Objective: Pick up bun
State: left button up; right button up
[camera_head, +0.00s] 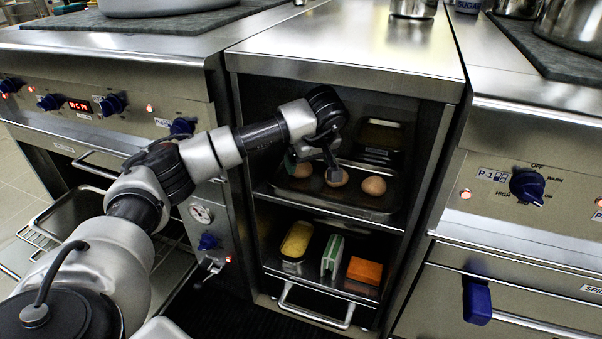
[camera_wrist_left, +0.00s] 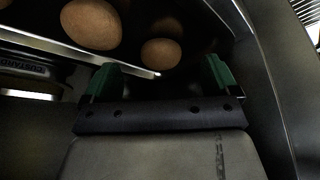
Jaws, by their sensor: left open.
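Several brown buns sit in a row on a dark tray (camera_head: 355,203) on the cabinet's upper shelf. In the head view a left bun (camera_head: 301,169), a middle bun (camera_head: 337,177) and a right bun (camera_head: 374,186) show. My left gripper (camera_head: 312,162) reaches into the cabinet at the left and middle buns and partly covers them. In the left wrist view the green-tipped fingers (camera_wrist_left: 160,74) are open with nothing held. A smaller-looking bun (camera_wrist_left: 161,52) lies ahead of the gap between them; a larger-looking bun (camera_wrist_left: 91,24) is at upper left. My right gripper is not in view.
The steel cabinet top (camera_head: 340,45) lies close above my wrist. Another dark tray (camera_head: 382,136) is behind the buns. The lower shelf holds a yellow item (camera_head: 297,240), a green-and-white item (camera_head: 332,257) and an orange block (camera_head: 364,270). Cabinet walls bound both sides.

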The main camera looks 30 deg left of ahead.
aim_at(303, 166)
pick_arm(q)
jog(key=shift+w+a, duration=0.3)
jog(key=shift+a, duration=0.2)
jog(key=b+x, duration=0.2)
jog(key=x, duration=0.3)
jog(key=shift+w+a+b, duration=0.15)
jog(key=shift+b, duration=0.25)
jog(key=shift+c, duration=0.5)
jog(key=c, duration=0.9)
